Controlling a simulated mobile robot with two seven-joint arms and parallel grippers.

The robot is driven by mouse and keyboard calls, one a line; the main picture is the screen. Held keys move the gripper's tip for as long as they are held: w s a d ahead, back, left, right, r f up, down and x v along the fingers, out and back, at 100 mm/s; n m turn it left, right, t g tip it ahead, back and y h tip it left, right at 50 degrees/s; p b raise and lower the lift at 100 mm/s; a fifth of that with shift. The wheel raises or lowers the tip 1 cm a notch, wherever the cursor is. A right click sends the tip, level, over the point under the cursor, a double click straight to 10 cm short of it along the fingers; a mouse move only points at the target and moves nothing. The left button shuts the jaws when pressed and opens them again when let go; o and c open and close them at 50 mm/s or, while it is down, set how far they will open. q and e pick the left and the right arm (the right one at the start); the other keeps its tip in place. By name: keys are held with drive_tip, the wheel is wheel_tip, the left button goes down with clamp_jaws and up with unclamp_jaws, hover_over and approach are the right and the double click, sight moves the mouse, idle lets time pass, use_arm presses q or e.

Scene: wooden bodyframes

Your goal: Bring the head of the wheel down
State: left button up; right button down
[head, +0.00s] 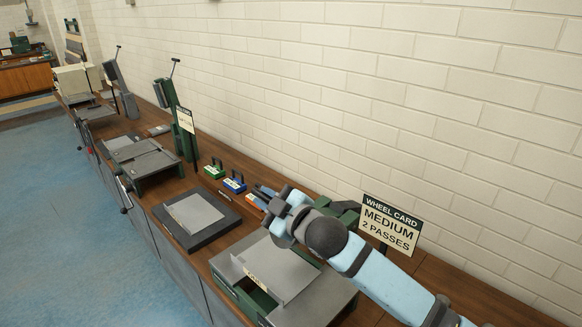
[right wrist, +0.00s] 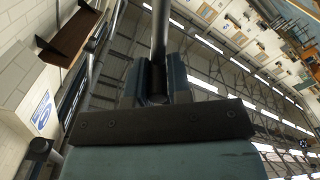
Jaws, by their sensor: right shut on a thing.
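The nearest machine has a grey bed (head: 323,290) with a flat grey plate (head: 285,270) and a small label on its front edge. A green part of this machine (head: 347,214) shows behind my right arm; I take it for part of the wheel head, which is mostly hidden. My right gripper (head: 266,194) is over the back of this machine. In the right wrist view its fingers (right wrist: 159,80) are shut around a dark grey rod (right wrist: 159,35), which looks like a lever. My left gripper is not in view.
A wheel card (head: 390,224) reading "MEDIUM 2 PASSES" stands right of the arm. Green, blue and orange blocks (head: 234,183) sit by the wall. A dark pad with a grey plate (head: 195,213) lies left. Other green machines (head: 177,118) stand farther along the bench.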

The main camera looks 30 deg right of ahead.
drive_tip(key=s+a+f+n+b, duration=0.1)
drive_tip(key=a+f+n+b, duration=0.1)
drive_tip(key=f, duration=0.5)
drive_tip(key=s+a+f+n+b, duration=0.1)
drive_tip(key=a+f+n+b, duration=0.2)
drive_tip(key=a+f, duration=0.2)
wheel_tip(320, 180, down, 4)
drive_tip(key=shift+r+n+b, duration=0.25)
drive_tip(key=shift+n+b, duration=0.05)
drive_tip(key=shift+b, duration=0.05)
drive_tip(key=shift+f, duration=0.1)
drive_tip(key=c, duration=1.3)
unclamp_jaws()
drive_tip(key=shift+o, duration=1)
drive_tip(key=shift+w, duration=0.1)
